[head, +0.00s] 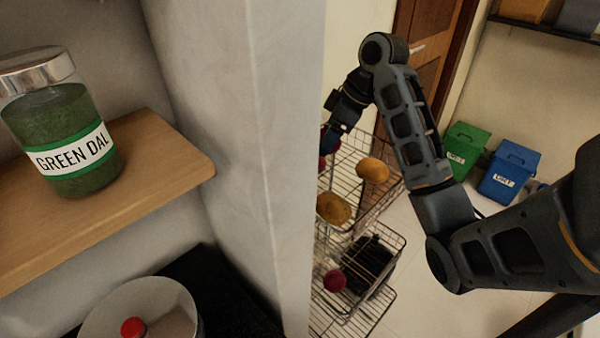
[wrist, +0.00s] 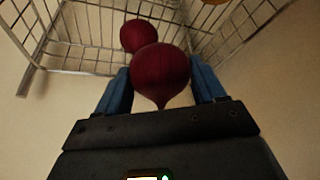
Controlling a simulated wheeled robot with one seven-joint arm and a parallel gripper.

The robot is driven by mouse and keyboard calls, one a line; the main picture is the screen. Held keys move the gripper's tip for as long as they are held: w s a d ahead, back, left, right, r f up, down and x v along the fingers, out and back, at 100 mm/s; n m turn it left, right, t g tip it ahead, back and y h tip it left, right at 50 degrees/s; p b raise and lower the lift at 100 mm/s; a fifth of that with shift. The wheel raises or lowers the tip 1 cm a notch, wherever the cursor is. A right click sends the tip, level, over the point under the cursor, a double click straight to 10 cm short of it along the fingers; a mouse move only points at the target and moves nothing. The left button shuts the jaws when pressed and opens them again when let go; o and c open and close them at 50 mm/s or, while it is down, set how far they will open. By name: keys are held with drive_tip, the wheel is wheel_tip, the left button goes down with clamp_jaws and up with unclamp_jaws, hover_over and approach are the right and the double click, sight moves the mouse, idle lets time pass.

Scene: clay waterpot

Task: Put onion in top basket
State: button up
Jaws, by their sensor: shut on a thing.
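My gripper (wrist: 160,88) is shut on a dark red onion (wrist: 160,72), held between its two blue fingers in the wrist view. A second red onion (wrist: 139,36) lies just beyond it in a wire basket (wrist: 85,58). In the head view my gripper (head: 328,138) is at the top basket (head: 375,206) of the wire rack, partly hidden by the wall edge. Red shows at the fingers there, but I cannot tell which onion it is. Potato-like items, one orange-tan (head: 373,170) and one brown (head: 334,208), are in or near the top basket. Another red onion (head: 334,281) is in a lower basket.
A grey wall corner (head: 265,150) stands close to the left of the rack. A wooden shelf (head: 170,150) holds a Green Dal jar (head: 62,125). Green (head: 462,150) and blue (head: 508,172) bins stand behind on the floor.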

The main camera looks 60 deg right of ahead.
drive_tip(key=w+a+f, duration=0.2)
drive_tip(key=shift+w, duration=0.3)
drive_tip(key=shift+w+a+f+b, duration=0.1)
drive_tip(key=shift+w+a+f, duration=0.6)
drive_tip(key=shift+w, duration=0.15)
drive_tip(key=shift+w+a+f+b, duration=0.1)
drive_tip(key=shift+w+a+f, duration=0.55)
drive_tip(key=shift+w, duration=0.25)
drive_tip(key=shift+w+a+f+b, duration=0.1)
drive_tip(key=shift+w+a+f, duration=0.6)
drive_tip(key=shift+w, duration=0.15)
drive_tip(key=shift+f+p, duration=0.3)
drive_tip(key=shift+f, duration=1.65)
drive_tip(key=shift+f, duration=0.2)
drive_tip(key=o, duration=0.8)
